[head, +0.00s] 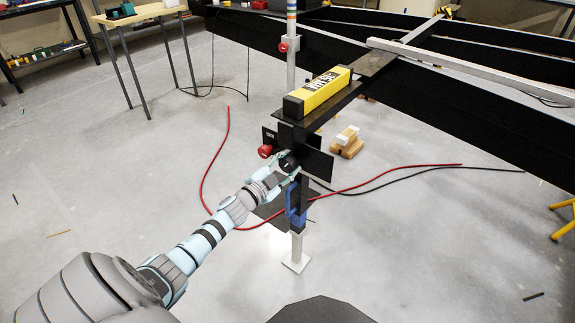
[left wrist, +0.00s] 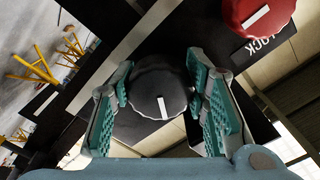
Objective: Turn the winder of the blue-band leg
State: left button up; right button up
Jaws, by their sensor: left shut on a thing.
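The leg (head: 297,220) with a blue part (head: 293,203) stands upright on a pale foot plate (head: 295,256) in the head view. A black round winder knob (head: 289,161) sits at its head, and shows with a white mark in the left wrist view (left wrist: 155,84). My left gripper (head: 284,176) reaches it from the lower left. In the left wrist view my left gripper (left wrist: 160,95) is shut on the knob, one green padded finger on each side. My right gripper is in neither view.
A red knob (head: 265,151) sits close beside the winder; in the left wrist view it (left wrist: 258,14) has a label reading "LOCK" (left wrist: 262,45). A yellow level (head: 318,92) lies on the black beam above. A red cable (head: 205,180) crosses the floor. Wood blocks (head: 347,146) lie behind.

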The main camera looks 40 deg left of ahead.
pick_arm(q)
jog(key=shift+m, duration=0.5)
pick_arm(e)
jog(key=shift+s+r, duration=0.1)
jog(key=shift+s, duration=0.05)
pick_arm(q)
jog(key=o, duration=1.1)
jog(key=shift+o, duration=0.2)
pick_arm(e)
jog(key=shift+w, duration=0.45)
